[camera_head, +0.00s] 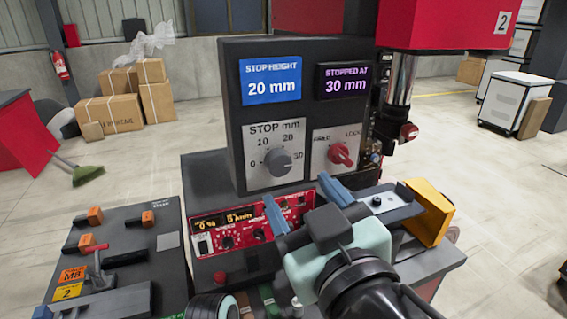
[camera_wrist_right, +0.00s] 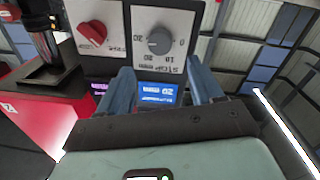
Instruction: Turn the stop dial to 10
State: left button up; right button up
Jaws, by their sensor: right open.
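The stop dial (camera_head: 278,162) is a dark grey round knob on a pale plate marked 0, 10, 20 and 30, on the front of a dark panel. Its mark seems to point toward 20. The blue stop height display (camera_head: 271,84) above it reads 20 mm. My right gripper (camera_head: 303,196) is open and empty, its blue fingers spread below and in front of the dial, apart from it. In the right wrist view the dial (camera_wrist_right: 161,41) appears upside down, beyond and between the fingertips (camera_wrist_right: 159,66).
A red lock knob (camera_head: 342,155) sits right of the dial, beneath a purple display (camera_head: 345,82) reading stopped at 30 mm. A red control box (camera_head: 245,232) lies below the panel. A black lever console (camera_head: 125,245) stands at left. A yellow block (camera_head: 430,212) is at right.

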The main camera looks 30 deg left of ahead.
aim_at(280, 165)
jog(key=p+x, duration=0.1)
jog(key=x, duration=0.6)
jog(key=shift+w+a+p, duration=0.25)
jog(key=shift+a+p, duration=0.05)
jog(key=shift+p, duration=0.05)
pick_arm(q)
jog(key=shift+w+r, duration=0.3)
jog(key=shift+r, duration=0.3)
jog(key=shift+w+r, duration=0.25)
jog(key=shift+r, duration=0.3)
pick_arm(e)
jog(key=c, duration=1.1)
